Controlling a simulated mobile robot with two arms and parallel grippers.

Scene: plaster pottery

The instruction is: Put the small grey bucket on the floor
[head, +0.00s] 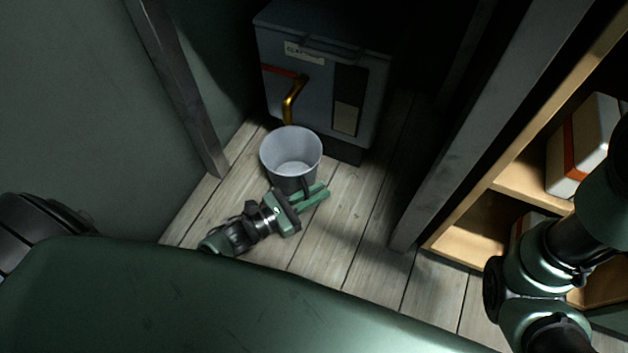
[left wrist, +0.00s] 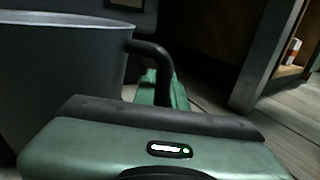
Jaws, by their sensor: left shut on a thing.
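The small grey bucket (head: 291,155) is upright and empty, low over the plank floor (head: 350,225) in the head view. I cannot tell whether its base touches the floor. My left gripper (head: 314,196) is at the bucket's near side, shut on its dark handle. In the left wrist view the bucket (left wrist: 60,75) fills the left side, and its handle (left wrist: 155,55) curves down to the green fingers of my left gripper (left wrist: 160,90). My right arm shows at the right of the head view, but its gripper is out of frame.
A grey cabinet (head: 325,75) with a brass pipe (head: 293,98) stands just behind the bucket. A metal post (head: 180,90) is at the left and another (head: 490,125) at the right. Wooden shelves (head: 475,225) hold a box (head: 580,150). Floor to the bucket's right is clear.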

